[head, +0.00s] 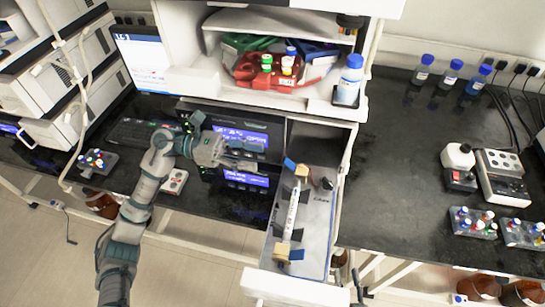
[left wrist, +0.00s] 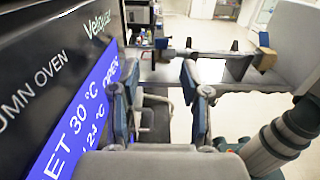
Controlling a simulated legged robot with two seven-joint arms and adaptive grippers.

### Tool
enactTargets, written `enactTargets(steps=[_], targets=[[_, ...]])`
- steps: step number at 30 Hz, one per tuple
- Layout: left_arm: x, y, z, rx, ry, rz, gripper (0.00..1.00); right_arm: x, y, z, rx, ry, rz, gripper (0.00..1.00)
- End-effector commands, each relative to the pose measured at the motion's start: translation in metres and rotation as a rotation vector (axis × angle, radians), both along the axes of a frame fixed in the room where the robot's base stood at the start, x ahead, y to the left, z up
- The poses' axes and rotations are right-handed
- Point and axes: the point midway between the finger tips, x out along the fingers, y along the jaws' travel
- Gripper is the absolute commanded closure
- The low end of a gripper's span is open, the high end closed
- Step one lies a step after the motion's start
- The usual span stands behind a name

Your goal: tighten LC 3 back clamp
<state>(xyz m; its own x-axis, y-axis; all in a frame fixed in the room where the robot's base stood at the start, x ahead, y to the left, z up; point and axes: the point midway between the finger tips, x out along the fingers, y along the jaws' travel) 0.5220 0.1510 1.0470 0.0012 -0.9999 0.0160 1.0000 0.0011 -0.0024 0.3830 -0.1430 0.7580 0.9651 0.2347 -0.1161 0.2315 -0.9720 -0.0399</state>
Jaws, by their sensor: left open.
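A pulled-out column tray (head: 312,245) holds a pale column (head: 292,212) lying lengthwise. A yellow-and-blue clamp (head: 290,163) is at the column's back end, near the instrument, and a similar clamp (head: 282,252) is at its front end. My left gripper (head: 250,157) is open and empty, left of the back clamp and apart from it, in front of the blue displays. In the left wrist view, my gripper's spread fingers (left wrist: 157,100) have nothing between them; the column (left wrist: 215,53) crosses beyond them. I cannot read which column is LC 3. My right gripper is not seen.
The oven front with its blue display (left wrist: 80,115) is close at left in the left wrist view. Red and green items (head: 262,65) and a bottle (head: 347,80) sit on shelves above. Vial racks (head: 473,222) stand on the right bench.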

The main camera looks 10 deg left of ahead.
Motion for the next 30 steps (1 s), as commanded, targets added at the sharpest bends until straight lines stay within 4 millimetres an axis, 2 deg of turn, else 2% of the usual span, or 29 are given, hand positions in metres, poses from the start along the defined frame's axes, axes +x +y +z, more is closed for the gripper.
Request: enactTargets(steps=[3,9,30], targets=[[0.001,0.024,-0.001,0.001,0.002,0.002,0.54,0.0,0.0,0.0,0.0,-0.001,0.0,0.6],[0.001,0.045,-0.002,0.0,0.001,0.001,0.54,0.0,0.0,0.0,0.001,-0.001,0.0,0.6],[0.001,0.048,-0.002,0.0,0.001,0.0,0.54,0.0,0.0,0.0,0.0,0.0,0.0,0.6]])
